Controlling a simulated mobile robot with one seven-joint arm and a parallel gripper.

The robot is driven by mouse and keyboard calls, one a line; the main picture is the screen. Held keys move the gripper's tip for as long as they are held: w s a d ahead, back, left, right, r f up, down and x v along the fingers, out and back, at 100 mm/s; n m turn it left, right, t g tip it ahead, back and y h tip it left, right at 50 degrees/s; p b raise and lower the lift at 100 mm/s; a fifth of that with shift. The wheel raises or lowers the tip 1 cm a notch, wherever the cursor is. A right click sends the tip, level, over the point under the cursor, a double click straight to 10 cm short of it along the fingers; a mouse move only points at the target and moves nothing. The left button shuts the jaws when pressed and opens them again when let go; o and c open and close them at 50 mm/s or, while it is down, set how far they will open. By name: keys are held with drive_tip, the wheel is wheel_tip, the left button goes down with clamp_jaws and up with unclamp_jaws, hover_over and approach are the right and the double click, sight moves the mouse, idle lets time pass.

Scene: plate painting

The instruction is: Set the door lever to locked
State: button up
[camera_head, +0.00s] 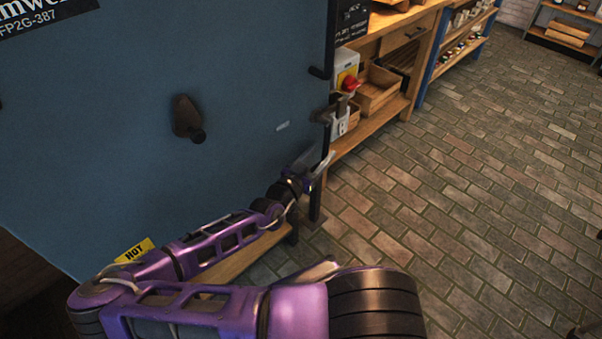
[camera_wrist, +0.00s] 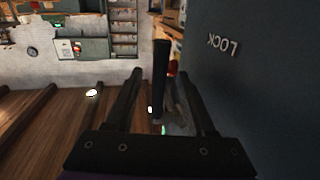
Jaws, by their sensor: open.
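The blue door (camera_head: 110,130) fills the left of the head view. In the wrist view, the door lever (camera_wrist: 160,70) is a dark upright bar between the open fingers of my gripper (camera_wrist: 162,78); I cannot tell whether either finger touches it. The word LOCK (camera_wrist: 222,44) shows upside down on the door to its right. In the head view, my gripper (camera_head: 322,165) is by the door's right edge, just below a dark lever-like part (camera_head: 325,114). A small pale label (camera_head: 283,126), too small to read, is on the door nearby.
A dark knob-like fitting (camera_head: 187,118) sits mid-door. A yellow HOT label (camera_head: 134,250) is lower down. A red switch on a box (camera_head: 347,80) and wooden shelves with trays (camera_head: 376,92) stand beyond the door edge. The brick floor (camera_head: 470,200) on the right is clear.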

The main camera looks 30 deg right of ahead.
drive_tip(key=v, duration=1.6)
drive_tip(key=shift+s+a, duration=0.2)
